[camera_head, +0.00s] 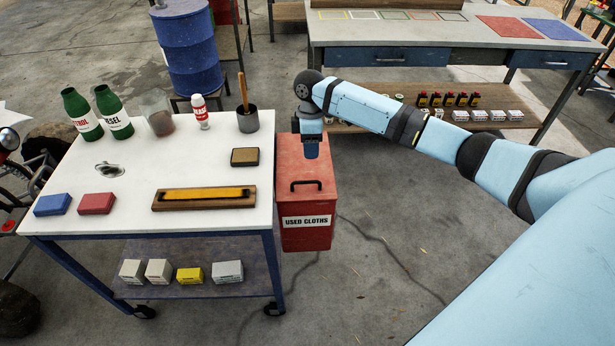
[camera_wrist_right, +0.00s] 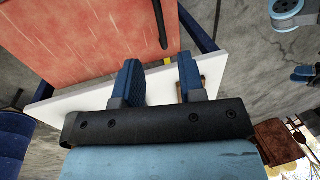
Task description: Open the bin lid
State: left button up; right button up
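The red bin (camera_head: 306,238), labelled "USED CLOTHS", stands on the floor beside the white-topped cart. Its red lid (camera_head: 315,205) looks shut and has a black bar handle (camera_head: 306,184) near the front. In the right wrist view the red lid (camera_wrist_right: 85,35) fills the upper left, with the black handle (camera_wrist_right: 160,22) at its right edge. My right gripper (camera_head: 311,152) points down over the lid's far part, behind the handle. Its two blue fingers (camera_wrist_right: 158,82) are apart with nothing between them. Whether they touch the lid is unclear.
The cart (camera_head: 150,218) stands close on the bin's left, bearing bottles, a brush pot (camera_head: 248,121) and small blocks. A grey workbench (camera_head: 420,32) stands behind. The concrete floor right of the bin is clear below my right arm.

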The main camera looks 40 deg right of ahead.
send_over(310, 176)
jog(key=s+a, duration=0.3)
jog(key=s, duration=0.1)
notch_tip(310, 176, down, 10)
jog(key=shift+d+r, duration=0.1)
jog(key=shift+r, duration=0.15)
jog(key=shift+c, duration=0.5)
grip_shut()
